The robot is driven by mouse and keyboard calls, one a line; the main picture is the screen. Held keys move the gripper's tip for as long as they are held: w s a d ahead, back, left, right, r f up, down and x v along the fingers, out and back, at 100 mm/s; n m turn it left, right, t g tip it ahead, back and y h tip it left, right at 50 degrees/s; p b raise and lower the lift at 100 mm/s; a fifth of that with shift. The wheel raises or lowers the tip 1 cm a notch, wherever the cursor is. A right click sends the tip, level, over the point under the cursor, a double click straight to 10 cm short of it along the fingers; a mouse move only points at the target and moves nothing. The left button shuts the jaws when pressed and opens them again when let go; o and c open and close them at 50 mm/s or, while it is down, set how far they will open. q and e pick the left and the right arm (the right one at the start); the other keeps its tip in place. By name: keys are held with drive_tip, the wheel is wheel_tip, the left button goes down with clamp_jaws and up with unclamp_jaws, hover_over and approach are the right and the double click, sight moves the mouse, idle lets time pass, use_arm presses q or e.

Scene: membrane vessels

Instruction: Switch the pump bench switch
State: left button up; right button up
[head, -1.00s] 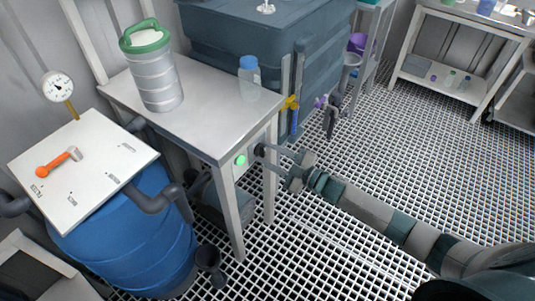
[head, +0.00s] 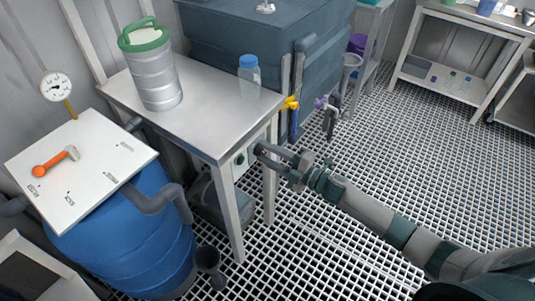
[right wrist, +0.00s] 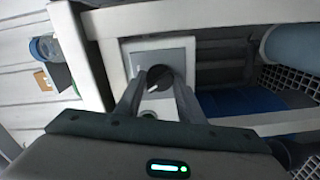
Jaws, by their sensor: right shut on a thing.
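The pump bench switch is a dark round knob (right wrist: 158,76) with a pale pointer mark, on a light switch box (right wrist: 128,62) fixed under the bench top. In the head view the box (head: 251,151) sits at the bench's right end, with a dark, unlit round lamp (head: 240,159) on it. My right gripper (head: 264,151) reaches in from the right and is shut on the knob; its fingers also show on either side of the knob in the right wrist view (right wrist: 160,85). The fingers partly hide the knob. My left gripper is not in view.
The metal bench (head: 205,105) carries a green-lidded canister (head: 152,75) and a blue-capped bottle (head: 249,76). A blue barrel (head: 135,240) with a white lid panel stands at left. A large dark tank (head: 245,40) is behind. The grated floor (head: 420,140) at right is clear.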

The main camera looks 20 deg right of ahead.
drive_tip(key=o, duration=1.1)
drive_tip(key=shift+c, duration=0.2)
drive_tip(key=shift+s, duration=0.1)
drive_tip(key=shift+s+d+f, duration=0.1)
drive_tip(key=shift+s+d, duration=0.3)
drive_tip(key=shift+s, duration=0.05)
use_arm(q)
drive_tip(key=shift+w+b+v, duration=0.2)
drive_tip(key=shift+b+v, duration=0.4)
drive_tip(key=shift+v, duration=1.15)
use_arm(e)
drive_tip(key=v, duration=1.6)
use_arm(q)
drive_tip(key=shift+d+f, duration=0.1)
